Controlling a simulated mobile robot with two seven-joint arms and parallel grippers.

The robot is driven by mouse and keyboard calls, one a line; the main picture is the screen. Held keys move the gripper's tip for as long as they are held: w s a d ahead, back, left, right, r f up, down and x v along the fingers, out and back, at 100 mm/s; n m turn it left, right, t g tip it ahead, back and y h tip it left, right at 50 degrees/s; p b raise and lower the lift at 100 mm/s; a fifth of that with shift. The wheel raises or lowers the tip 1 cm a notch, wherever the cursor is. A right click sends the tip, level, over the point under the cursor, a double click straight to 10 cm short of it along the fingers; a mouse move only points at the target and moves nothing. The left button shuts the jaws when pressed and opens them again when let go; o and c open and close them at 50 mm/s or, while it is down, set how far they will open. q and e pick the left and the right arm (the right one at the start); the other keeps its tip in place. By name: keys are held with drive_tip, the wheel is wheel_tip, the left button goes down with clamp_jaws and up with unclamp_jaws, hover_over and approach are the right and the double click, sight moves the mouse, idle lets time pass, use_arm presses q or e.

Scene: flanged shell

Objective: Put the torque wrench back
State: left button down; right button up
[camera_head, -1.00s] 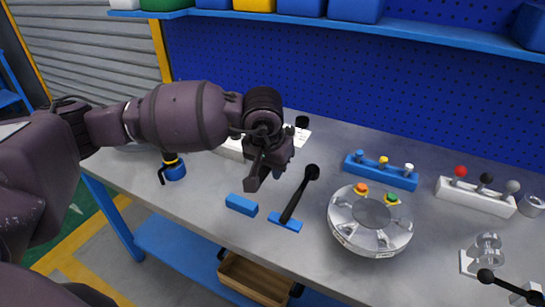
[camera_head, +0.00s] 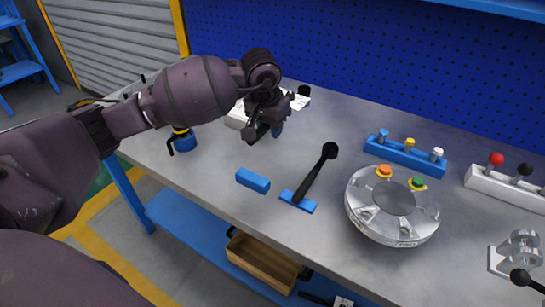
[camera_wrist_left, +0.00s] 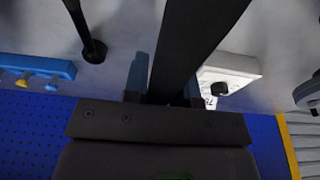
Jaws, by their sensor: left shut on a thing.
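My left gripper (camera_head: 265,133) is shut on a dark straight bar, which I take for the torque wrench (camera_wrist_left: 200,40); in the left wrist view it runs between the two blue finger pads towards the camera. In the head view it is mostly hidden by the gripper, above the bench behind the blue blocks. An empty blue block (camera_head: 253,180) lies near the front edge. Beside it, a black tool with a round head (camera_head: 315,174) rests with one end on a second blue block (camera_head: 298,201); it also shows in the left wrist view (camera_wrist_left: 85,28). My right gripper is not in view.
A round metal flanged shell (camera_head: 393,212) with orange and green caps stands to the right. Behind it are a blue peg rack (camera_head: 405,158) and a white rack (camera_head: 500,188). A white box (camera_head: 238,117) sits behind my gripper.

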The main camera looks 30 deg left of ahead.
use_arm(q)
hover_over(272, 165)
drive_tip(key=f, duration=0.6)
drive_tip(key=shift+s, duration=0.3)
drive_tip(key=x, duration=0.2)
drive_tip(key=b+x, duration=0.1)
drive_tip(key=shift+s+f, duration=0.35)
drive_tip(key=shift+f, duration=0.3)
drive_tip(key=shift+r, duration=0.1)
drive_tip(key=c, duration=0.9)
unclamp_jaws()
drive_tip(key=shift+f, duration=0.25)
